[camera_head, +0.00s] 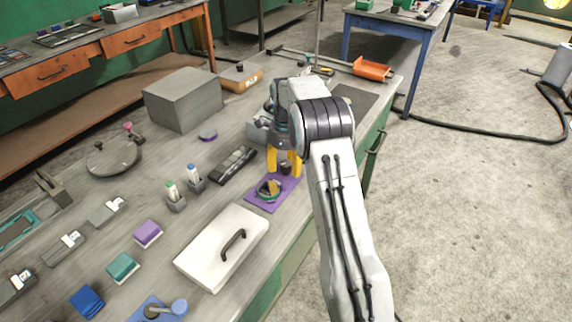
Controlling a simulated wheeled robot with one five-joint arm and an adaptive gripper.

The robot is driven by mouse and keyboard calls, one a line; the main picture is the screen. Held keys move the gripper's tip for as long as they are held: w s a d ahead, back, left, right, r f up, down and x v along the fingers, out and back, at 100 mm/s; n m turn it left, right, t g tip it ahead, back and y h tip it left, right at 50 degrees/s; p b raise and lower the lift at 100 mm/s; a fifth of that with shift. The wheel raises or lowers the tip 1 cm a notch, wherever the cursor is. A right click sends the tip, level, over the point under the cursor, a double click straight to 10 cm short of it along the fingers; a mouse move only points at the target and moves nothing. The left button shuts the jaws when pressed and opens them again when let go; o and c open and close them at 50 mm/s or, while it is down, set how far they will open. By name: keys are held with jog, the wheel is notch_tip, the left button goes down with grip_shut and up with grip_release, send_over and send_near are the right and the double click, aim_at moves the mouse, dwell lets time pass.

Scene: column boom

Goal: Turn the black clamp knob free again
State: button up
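My gripper (285,171) points down with its yellow fingers apart, at the far edge of a purple mat (252,195). A small dark piece (286,168) shows between the fingers. I cannot tell whether it is the black clamp knob, or whether the fingers touch it. A round dark-and-green piece with a tan part (269,187) sits on the mat just in front of the gripper. A thin upright post (319,40) stands at the bench's far end. My arm hides much of the bench between post and mat.
A white lidded box (205,249) lies nearer on the grey bench. A black multi-button strip (234,164) lies left of the gripper. A grey box (182,100) and a tan block (241,80) stand farther back. An orange bin (372,69) is at the far right corner.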

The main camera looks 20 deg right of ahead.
jog(key=c, duration=1)
jog(key=n+p, duration=0.1)
jog(key=n, duration=0.3)
jog(key=shift+p, duration=0.4)
jog(key=n+p, duration=0.1)
jog(key=n, duration=0.4)
jog(key=shift+s, duration=0.1)
jog(key=n+p, duration=0.1)
jog(key=n, duration=0.6)
jog(key=shift+n, duration=0.3)
jog(key=n, duration=0.3)
jog(key=shift+f+n, duration=0.1)
jog(key=shift+n, duration=2)
